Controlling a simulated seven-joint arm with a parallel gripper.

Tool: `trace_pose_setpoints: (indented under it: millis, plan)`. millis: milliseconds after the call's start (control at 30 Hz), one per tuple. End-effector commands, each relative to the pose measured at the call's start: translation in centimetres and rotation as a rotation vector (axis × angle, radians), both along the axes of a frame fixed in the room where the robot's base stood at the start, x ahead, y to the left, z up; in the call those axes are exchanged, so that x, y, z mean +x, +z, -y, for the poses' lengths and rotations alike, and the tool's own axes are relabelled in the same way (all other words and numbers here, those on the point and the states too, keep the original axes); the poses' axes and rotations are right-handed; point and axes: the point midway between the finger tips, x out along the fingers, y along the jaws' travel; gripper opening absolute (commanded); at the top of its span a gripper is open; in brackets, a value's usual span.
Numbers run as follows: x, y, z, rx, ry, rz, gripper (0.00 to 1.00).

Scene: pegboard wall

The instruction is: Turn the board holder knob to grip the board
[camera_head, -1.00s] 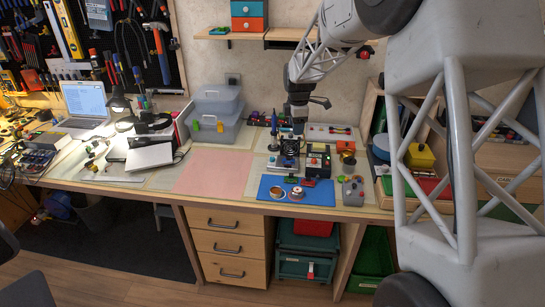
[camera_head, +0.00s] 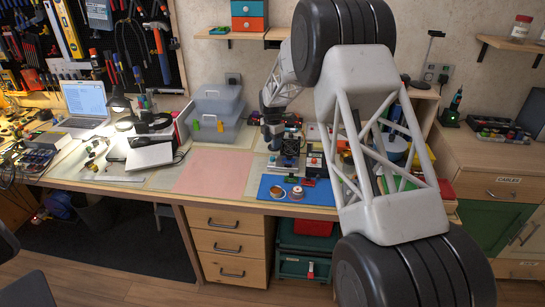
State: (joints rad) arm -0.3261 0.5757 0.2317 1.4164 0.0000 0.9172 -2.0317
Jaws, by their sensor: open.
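My gripper (camera_head: 272,142) is small and dark in the head view, at the end of the arm, pointing down over the back of the workbench. It is open, and I see nothing held in it. Below and beside it is a cluster of small bench devices, with what looks like the board holder (camera_head: 284,163) just behind the blue mat (camera_head: 320,194). The holder's knob and the board are too small to make out. I cannot tell whether the gripper touches anything.
A dark fan-like device (camera_head: 291,147) stands right beside the gripper. Grey stacked bins (camera_head: 215,117) stand to the left. The pink mat (camera_head: 213,171) is clear. My arm hides much of the bench's right end.

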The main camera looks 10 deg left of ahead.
Motion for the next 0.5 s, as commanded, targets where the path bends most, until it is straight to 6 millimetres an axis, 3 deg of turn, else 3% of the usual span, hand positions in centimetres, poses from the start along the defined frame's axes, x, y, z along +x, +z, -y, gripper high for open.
trace_pose_setpoints:
  millis: [267,500]
  plan:
    - [0.0,-0.1,0.0,0.0,-0.001,0.0,0.5]
    - [0.0,-1.6,0.0,-0.001,-0.002,-0.001,0.5]
